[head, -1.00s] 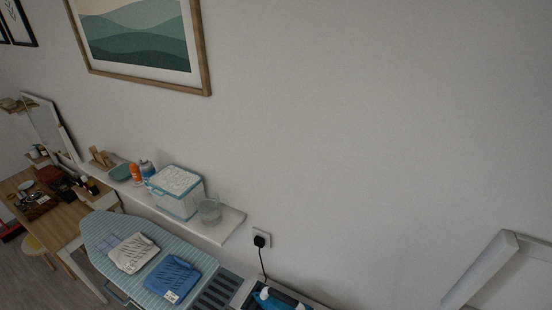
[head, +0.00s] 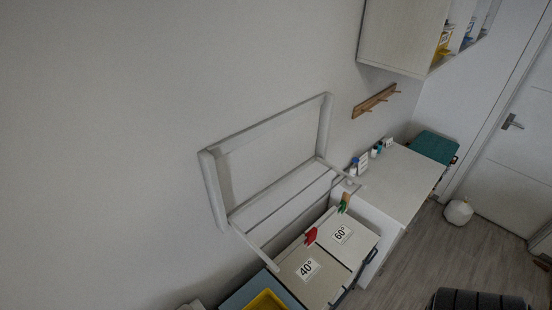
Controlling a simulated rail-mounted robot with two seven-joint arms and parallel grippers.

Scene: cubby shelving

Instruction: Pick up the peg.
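A small red piece (head: 311,236), perhaps a clothes peg, is at the wall-side edge of the bins, near where the two labelled lids meet. A small green and tan piece (head: 344,203) is farther along, by the white cabinet. Both are too small for me to tell for sure what they are. A wooden rail with short pegs (head: 375,101) is fixed to the wall above the cabinet. Neither of my grippers shows in the head view.
Two lidded bins marked 40° (head: 328,289) and 60° (head: 361,248) stand below a white wall frame (head: 213,190). A yellow tray (head: 266,301) is at the bottom. A white cabinet (head: 404,180) stands beyond. Grey floor (head: 440,250) is open at right.

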